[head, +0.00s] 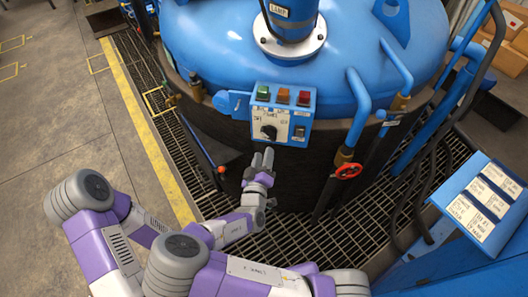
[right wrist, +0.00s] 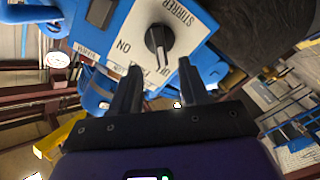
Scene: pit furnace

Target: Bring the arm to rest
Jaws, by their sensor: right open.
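A blue control box (head: 283,113) is mounted on the side of the round blue furnace (head: 225,45). It carries a black rotary knob (head: 268,132), which also shows in the right wrist view (right wrist: 158,42) beside the labels "STIRRER" and "ON". The knob's pale mark points toward the lower, partly hidden label. My right gripper (head: 263,157) is just below the box in the head view. Its two fingers are apart and empty, and in the right wrist view the open gripper (right wrist: 158,80) points toward the knob without gripping it. My left gripper is not seen.
The box has green, orange and red buttons (head: 283,96). A red valve wheel (head: 348,171) and blue pipes (head: 358,105) stand to its right. A blue sloped panel (head: 480,205) is at the right. Metal grating (head: 285,235) and open concrete floor (head: 50,110) surround the furnace.

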